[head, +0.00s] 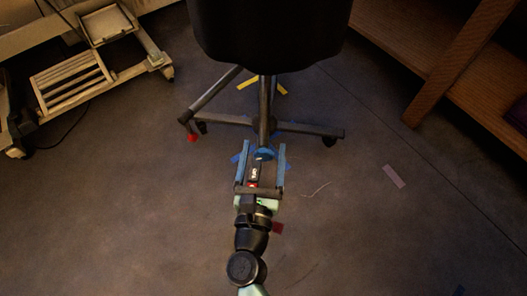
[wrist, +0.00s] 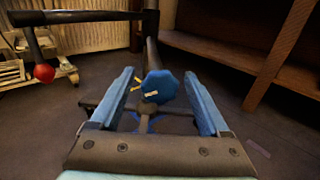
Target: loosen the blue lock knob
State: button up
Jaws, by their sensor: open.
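The blue lock knob (wrist: 160,84) is a faceted knob with a small pale mark on its face. It sits on the dark upright post of a stand in the wrist view. My gripper (wrist: 163,90) is open, with one blue finger on each side of the knob in the picture. I see gaps between the knob and both fingers. I cannot tell whether the knob is between the fingertips or a little beyond them. In the head view my gripper (head: 262,150) points at the post.
A red ball-ended handle (wrist: 44,72) hangs at the left of the wrist view. A black rounded form (head: 268,30) stands above the wheeled base (head: 305,128). A pale cart (head: 75,85) is at upper left, wooden shelving (head: 450,75) at right. The floor around is mostly clear.

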jog(key=shift+w, duration=0.1)
grip_shut()
dwell(0.4)
